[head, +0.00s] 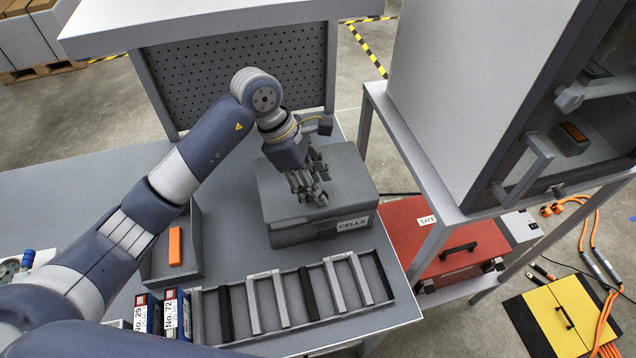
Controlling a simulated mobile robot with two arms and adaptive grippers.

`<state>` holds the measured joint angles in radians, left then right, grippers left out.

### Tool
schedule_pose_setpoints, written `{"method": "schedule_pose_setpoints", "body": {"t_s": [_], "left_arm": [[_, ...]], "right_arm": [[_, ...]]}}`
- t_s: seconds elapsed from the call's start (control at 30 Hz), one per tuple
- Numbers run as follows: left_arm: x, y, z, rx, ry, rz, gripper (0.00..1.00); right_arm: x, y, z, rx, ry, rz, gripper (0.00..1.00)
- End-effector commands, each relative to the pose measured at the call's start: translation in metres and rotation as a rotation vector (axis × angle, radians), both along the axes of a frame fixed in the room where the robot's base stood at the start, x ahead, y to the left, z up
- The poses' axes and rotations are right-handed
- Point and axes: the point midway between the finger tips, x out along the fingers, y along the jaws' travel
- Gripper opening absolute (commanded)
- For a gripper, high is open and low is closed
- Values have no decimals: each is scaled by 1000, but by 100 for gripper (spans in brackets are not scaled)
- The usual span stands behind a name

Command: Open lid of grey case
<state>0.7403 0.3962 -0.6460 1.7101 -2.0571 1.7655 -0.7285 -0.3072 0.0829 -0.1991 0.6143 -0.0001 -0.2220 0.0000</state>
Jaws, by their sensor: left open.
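The grey case (345,181) sits on the workbench, with a white label reading CELLS on its front right. Its lid looks closed. My left arm comes in from the left, and my left gripper (312,196) is open, pointing down over the top of the case. Its fingers hide part of the lid; I cannot tell whether they touch it. My right gripper is not in view.
In front of the case lies a slotted rack (283,330). Left of the case is a grey tray (190,268) with an orange block (174,246). A chamber (480,85) on a stand rises at right. A perforated panel (235,75) stands behind.

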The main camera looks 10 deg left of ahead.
Motion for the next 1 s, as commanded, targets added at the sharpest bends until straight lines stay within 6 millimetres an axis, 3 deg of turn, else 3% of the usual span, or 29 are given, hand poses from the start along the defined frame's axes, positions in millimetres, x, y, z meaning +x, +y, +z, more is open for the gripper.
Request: {"method": "schedule_pose_setpoints", "body": {"t_s": [0.2,0.47,0.67,1.0], "left_arm": [[0,-7,-16,0,-1,0,43],[0,-7,-18,0,-2,0,43],[0,-7,-17,0,-1,0,2],[3,-6,-13,1,-3,1,0]], "right_arm": [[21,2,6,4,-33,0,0],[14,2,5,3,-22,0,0],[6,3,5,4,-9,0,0],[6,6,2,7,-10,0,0]]}}
